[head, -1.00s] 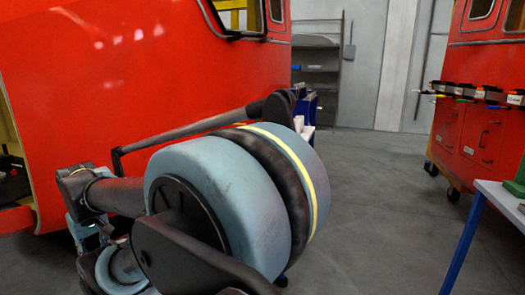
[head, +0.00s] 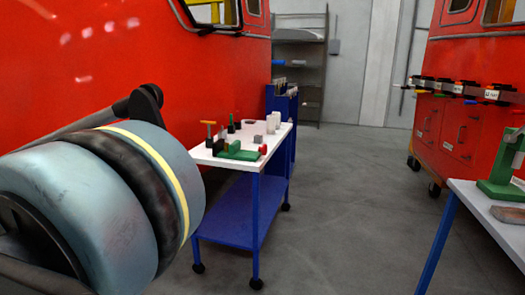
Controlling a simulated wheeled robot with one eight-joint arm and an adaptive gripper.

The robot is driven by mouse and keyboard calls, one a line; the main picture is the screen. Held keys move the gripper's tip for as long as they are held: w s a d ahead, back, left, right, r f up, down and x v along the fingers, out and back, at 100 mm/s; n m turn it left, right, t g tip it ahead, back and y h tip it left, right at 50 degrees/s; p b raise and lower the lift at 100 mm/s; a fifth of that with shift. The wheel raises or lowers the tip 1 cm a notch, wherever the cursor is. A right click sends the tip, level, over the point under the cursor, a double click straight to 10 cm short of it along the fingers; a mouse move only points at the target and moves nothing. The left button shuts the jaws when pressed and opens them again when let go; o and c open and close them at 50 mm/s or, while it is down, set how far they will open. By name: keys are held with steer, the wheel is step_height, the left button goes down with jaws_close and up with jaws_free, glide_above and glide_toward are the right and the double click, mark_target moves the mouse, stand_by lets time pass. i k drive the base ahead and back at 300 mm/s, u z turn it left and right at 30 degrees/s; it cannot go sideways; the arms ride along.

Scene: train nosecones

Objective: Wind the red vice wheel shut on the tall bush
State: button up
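A small green vice (head: 238,153) sits at the front of a white-topped trolley (head: 205,157) in the middle of the head view. A small round red part, which looks like the vice wheel (head: 263,149), is at its right end. White upright cylinders (head: 271,124) stand toward the back right of the trolley top. I cannot tell which piece is the tall bush, or whether anything is between the vice jaws. My gripper is out of view; only a large blue-grey part of my arm shows at the left, in front of the trolley's left side.
An orange-topped tool (head: 208,131), a dark green piece (head: 231,123) and a grey block (head: 257,140) share the trolley top. A second table (head: 470,197) with a green device (head: 505,165) stands at the right. Grey floor (head: 345,200) is clear between them. A red train body (head: 130,65) fills the left.

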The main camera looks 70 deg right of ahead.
mark_target(264, 150)
steer(key=z, duration=0.05)
steer(key=k, duration=1.75)
steer(key=z, duration=2.05)
steer(key=i, duration=1)
steer(key=u, duration=0.1)
